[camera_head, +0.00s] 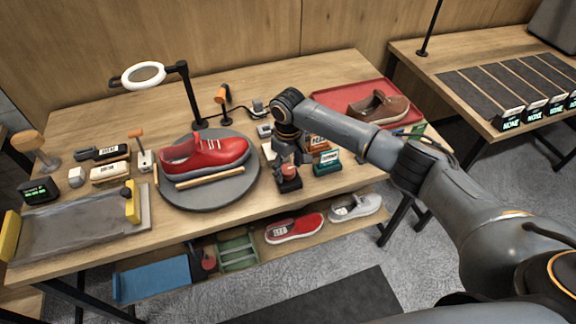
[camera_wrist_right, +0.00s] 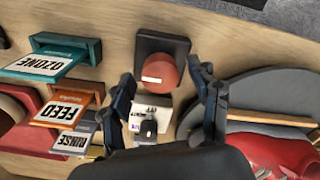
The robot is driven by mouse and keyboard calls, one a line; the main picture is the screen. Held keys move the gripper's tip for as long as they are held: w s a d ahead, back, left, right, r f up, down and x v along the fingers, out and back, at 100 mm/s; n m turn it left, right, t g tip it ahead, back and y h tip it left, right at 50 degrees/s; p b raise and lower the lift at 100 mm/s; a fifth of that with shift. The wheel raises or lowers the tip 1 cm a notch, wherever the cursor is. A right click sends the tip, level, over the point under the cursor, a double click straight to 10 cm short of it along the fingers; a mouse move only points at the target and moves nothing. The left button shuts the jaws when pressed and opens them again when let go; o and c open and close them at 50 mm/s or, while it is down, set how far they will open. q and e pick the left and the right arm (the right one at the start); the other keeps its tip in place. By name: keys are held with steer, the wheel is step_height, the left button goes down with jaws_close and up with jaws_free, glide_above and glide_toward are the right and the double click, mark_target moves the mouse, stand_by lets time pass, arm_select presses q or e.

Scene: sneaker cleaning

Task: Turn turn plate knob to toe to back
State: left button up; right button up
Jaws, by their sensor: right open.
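A round grey turn plate (camera_head: 210,198) lies on the wooden table with a red sneaker (camera_head: 205,153) on it, its toe to the right in the head view. In the wrist view the knob (camera_wrist_right: 163,72) shows between my fingers. My right gripper (camera_head: 288,156) is open and empty, close over the knob; it also shows in the wrist view (camera_wrist_right: 166,82). I cannot tell whether the fingertips touch the knob. My left gripper is out of view.
A red tray (camera_head: 330,91) with a brown shoe (camera_head: 378,107) is behind my arm. A ring lamp (camera_head: 143,76) stands behind the plate.

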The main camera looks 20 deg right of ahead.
steer(key=c, duration=1.2)
steer(key=n+p, duration=0.1)
steer(key=n, duration=0.3)
steer(key=shift+r, duration=0.1)
steer(key=n+p, duration=0.1)
steer(key=n, duration=1.2)
steer(key=shift+n, duration=0.3)
